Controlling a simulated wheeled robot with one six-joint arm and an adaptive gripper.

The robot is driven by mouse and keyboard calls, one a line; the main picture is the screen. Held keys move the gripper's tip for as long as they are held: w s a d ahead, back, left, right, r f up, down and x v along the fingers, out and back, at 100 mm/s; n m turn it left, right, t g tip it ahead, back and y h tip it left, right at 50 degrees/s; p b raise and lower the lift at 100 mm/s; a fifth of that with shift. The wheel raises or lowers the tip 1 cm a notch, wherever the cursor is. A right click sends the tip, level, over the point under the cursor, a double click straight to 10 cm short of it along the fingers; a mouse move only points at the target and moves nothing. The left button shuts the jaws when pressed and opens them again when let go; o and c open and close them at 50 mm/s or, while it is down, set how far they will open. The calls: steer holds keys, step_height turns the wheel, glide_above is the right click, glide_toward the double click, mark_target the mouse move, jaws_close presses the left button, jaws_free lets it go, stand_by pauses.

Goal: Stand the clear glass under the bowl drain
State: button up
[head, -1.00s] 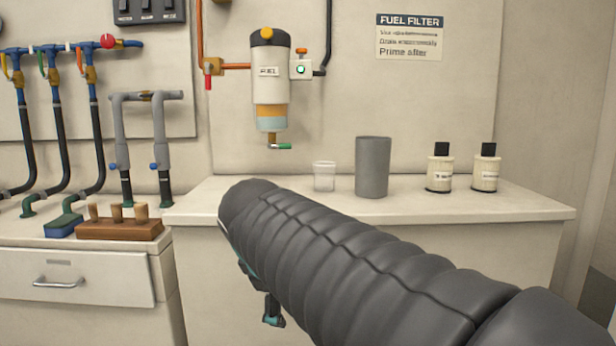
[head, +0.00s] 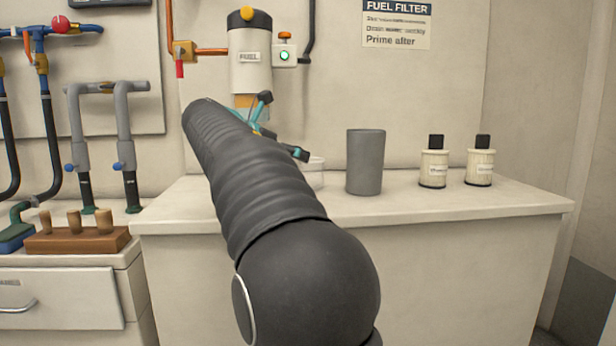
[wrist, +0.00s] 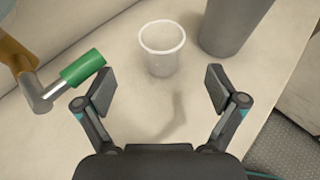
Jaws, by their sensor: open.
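The clear glass (wrist: 161,52) stands upright on the counter in the wrist view, just beyond and between the open fingers of my gripper (wrist: 160,92). The fingers are apart and hold nothing. In the head view the glass (head: 314,178) is partly hidden behind my gripper (head: 280,130). The fuel filter (head: 250,62) hangs on the wall; its lower bowl (head: 243,101) is mostly covered by my arm. The drain with its green handle (wrist: 83,68) shows left of the glass in the wrist view, close to my left finger.
A grey cup (head: 365,163) stands right of the glass, close to it. Two small labelled bottles (head: 433,168) (head: 480,166) stand farther right. The counter (head: 450,205) front is clear. A wooden block with pegs (head: 78,240) is at left.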

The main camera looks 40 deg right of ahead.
mark_target(312, 159)
steer(key=b+x, duration=0.1)
steer(key=x, duration=0.8)
steer(key=shift+d, duration=0.35)
steer(key=c, duration=1.4)
step_height(312, 159, up, 18)
steer(key=p, duration=0.8)
steer(key=shift+p, duration=0.35)
steer(key=shift+s, duration=0.1)
